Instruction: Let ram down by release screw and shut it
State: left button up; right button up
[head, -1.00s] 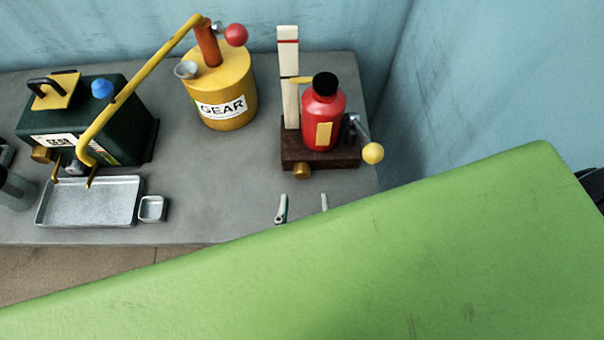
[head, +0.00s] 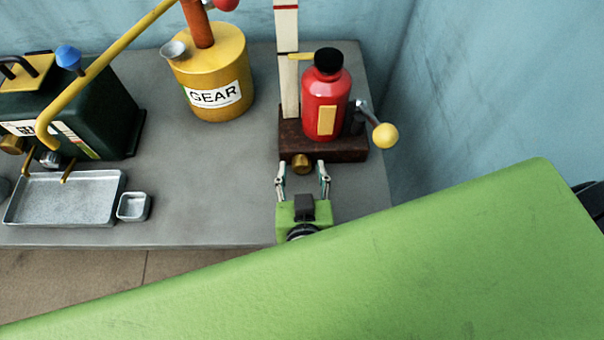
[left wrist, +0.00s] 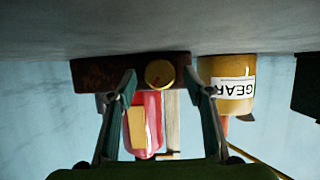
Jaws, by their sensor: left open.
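The red bottle jack (head: 322,108) with a black top (head: 328,60) stands upright on a dark brown base (head: 345,148). A brass knob (head: 300,164), seemingly the release screw, sticks out of the base's front. My left gripper (head: 302,176) is open, its two fingertips on either side of the knob with gaps. In the left wrist view, which is upside down, the knob (left wrist: 160,73) shows between the spread fingers (left wrist: 160,84). I cannot tell how deep the fingers reach around it. My right gripper is out of view.
A pale post (head: 287,85) with a yellow pointer stands left of the jack. A yellow-ball lever (head: 385,136) juts out right. A yellow GEAR can (head: 215,80), dark green box (head: 95,115), metal tray (head: 65,198) and small dish (head: 133,206) stand left. The bench between is clear.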

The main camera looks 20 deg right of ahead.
pick_arm(q)
jog(key=shift+w+d+f, duration=0.15)
jog(key=shift+w, duration=0.3)
jog(key=c, duration=1.1)
jog(key=shift+p, duration=0.35)
jog(key=n+p, duration=0.1)
jog(key=p, duration=0.3)
jog(key=h+p, duration=0.1)
jog(key=p, duration=0.3)
jog(key=shift+a+r+n, duration=0.2)
jog(key=shift+n, duration=0.2)
jog(key=shift+f+n+h+p, duration=0.15)
jog(key=shift+n+h+p, duration=0.4)
jog(key=shift+p, duration=0.65)
jog(key=shift+a+f+n+g+h+p, duration=0.15)
jog(key=shift+n+g+h+p, duration=0.25)
jog(key=shift+n, duration=0.45)
